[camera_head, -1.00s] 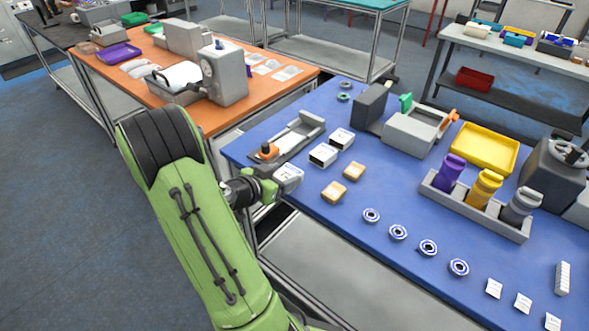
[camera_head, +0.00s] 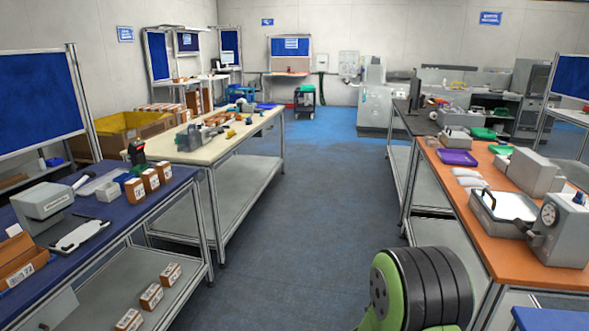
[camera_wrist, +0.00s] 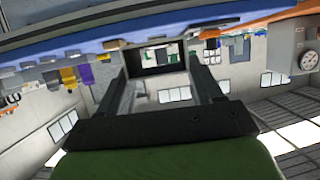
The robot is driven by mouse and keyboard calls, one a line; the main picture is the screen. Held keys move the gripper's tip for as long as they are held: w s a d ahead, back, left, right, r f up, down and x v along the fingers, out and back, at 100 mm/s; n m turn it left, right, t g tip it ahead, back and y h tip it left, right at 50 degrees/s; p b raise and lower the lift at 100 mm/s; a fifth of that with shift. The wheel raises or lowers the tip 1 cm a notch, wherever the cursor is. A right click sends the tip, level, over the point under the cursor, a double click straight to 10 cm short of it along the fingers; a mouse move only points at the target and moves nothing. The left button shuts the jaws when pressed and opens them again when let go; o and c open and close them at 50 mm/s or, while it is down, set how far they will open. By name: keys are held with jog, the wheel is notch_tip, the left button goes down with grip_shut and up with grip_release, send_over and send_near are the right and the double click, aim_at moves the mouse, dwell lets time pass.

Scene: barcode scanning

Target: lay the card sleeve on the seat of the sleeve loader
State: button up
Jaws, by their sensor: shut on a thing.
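My gripper (camera_wrist: 160,82) shows in the wrist view, its two dark fingers on either side of a dark-rimmed, hollow rectangular piece. This piece appears to be the card sleeve (camera_wrist: 155,71); I see through its open middle. It is held clear in the air, near a blue table edge that shows upside down. In the head view only a green and black joint of my arm shows at the bottom; the gripper and sleeve are out of that picture. I cannot make out the sleeve loader or its seat for certain in either current view.
In the head view an orange table (camera_head: 455,195) stands right, with a gauge box (camera_head: 558,222) and a purple tray (camera_head: 457,157). A blue table (camera_head: 115,215) with cartons stands left, a cream table (camera_head: 205,152) behind it. The floor (camera_head: 310,215) between is clear.

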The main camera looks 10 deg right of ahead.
jog(key=w+a+f+n+t+p, duration=0.25)
jog(key=w+a+n+t, duration=0.5)
jog(key=w+a, duration=0.7)
jog(key=w+a+f+n+t+y+p, duration=0.1)
jog(key=w+a+n+t, duration=0.1)
jog(key=a, duration=0.4)
jog(key=w+a+f+n+t+y+p, duration=0.1)
jog(key=w+a+n+t, duration=0.1)
jog(key=w+a, duration=0.3)
jog(key=shift+a+t+p, duration=0.3)
jog(key=shift+a+t, duration=0.55)
jog(key=shift+a, duration=0.1)
jog(key=shift+d, duration=0.15)
